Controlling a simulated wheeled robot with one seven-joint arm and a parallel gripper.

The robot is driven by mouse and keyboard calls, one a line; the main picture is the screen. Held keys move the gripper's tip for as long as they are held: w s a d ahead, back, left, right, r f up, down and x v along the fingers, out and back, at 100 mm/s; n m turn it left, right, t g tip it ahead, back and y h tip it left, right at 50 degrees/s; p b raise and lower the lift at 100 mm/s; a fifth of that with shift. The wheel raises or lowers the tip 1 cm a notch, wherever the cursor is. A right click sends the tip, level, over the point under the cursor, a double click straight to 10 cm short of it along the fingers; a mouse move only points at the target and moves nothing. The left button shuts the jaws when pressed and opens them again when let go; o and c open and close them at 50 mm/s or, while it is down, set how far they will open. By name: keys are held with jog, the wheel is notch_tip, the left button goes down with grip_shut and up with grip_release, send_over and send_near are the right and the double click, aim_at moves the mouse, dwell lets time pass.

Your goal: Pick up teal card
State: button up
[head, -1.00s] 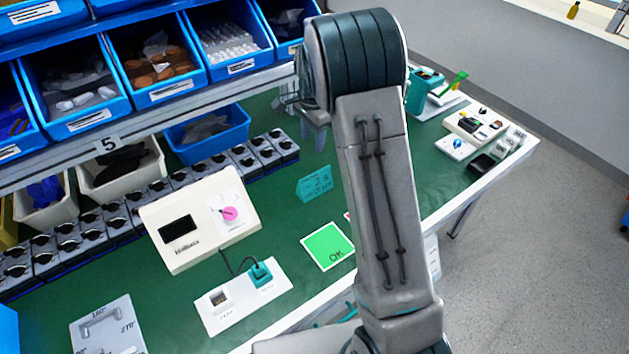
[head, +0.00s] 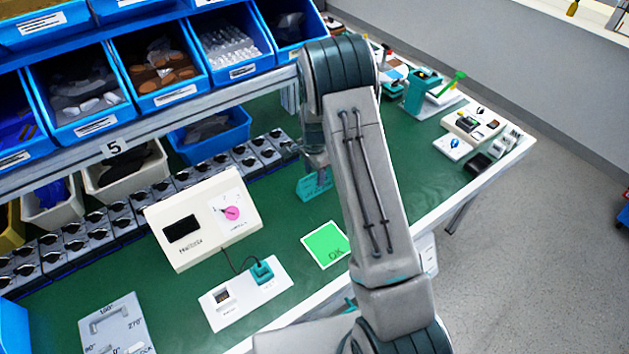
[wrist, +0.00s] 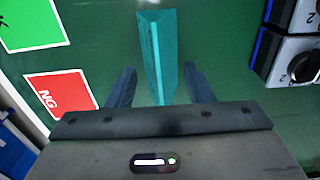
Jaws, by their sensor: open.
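The teal card (head: 312,184) stands on the green bench mat behind the green OK card; my arm partly covers it in the head view. In the wrist view the teal card (wrist: 157,55) shows as a narrow tent-like shape seen from above, with a bright top edge. My gripper (wrist: 156,85) is open, one finger on each side of the card's near end, with gaps on both sides. In the head view my gripper (head: 316,160) is at the card, its fingertips partly hidden.
The green OK card (head: 326,243) lies in front, and a red NG card (wrist: 60,95) shows beside it. Black rotary switches (wrist: 296,60) line the bench's back, close to the gripper's right in the wrist view. A cream tester (head: 202,220) stands to the left.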

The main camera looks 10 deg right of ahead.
jog(key=shift+f, duration=0.35)
jog(key=shift+c, duration=0.4)
grip_shut()
jog(key=shift+r, duration=0.1)
